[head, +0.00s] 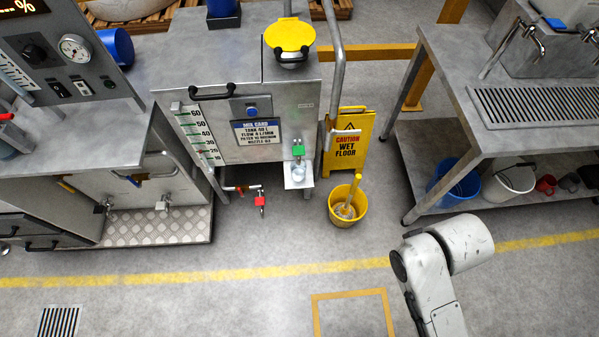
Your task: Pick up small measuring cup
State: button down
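A small clear cup (299,171) stands on a little white shelf (299,184) at the front of the grey mixing tank, under a tap with a green handle (298,151). It looks like a small measuring cup, but any markings are too small to read. On the lower shelf of the right bench are a red mug (545,184) and a dark grey cup (569,182). My gripper is outside the picture; only pale links of my arm show at the lower right, apart from the cup.
The grey tank (232,128) has a yellow lid (290,36). A yellow bucket (347,207) and a wet floor sign (349,142) stand right of the shelf. A red-handled valve (261,201) juts out low at left. The floor in front is clear.

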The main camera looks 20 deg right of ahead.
aim_at(295, 177)
jog(key=i+j+z, duration=0.1)
jog(key=j, duration=0.25)
jog(key=i+j, duration=0.25)
jog(key=j, duration=0.15)
jog(key=i+j+z, duration=0.15)
jog(key=j, duration=0.2)
jog(key=i+j+z, duration=0.1)
jog(key=j, duration=0.3)
jog(key=i+j+z, duration=0.1)
jog(key=i+j, duration=0.45)
jog(key=j, duration=0.2)
jog(key=i+j+z, duration=0.15)
jog(key=i+j, duration=0.35)
jog(key=j, duration=0.25)
jog(key=z, duration=0.05)
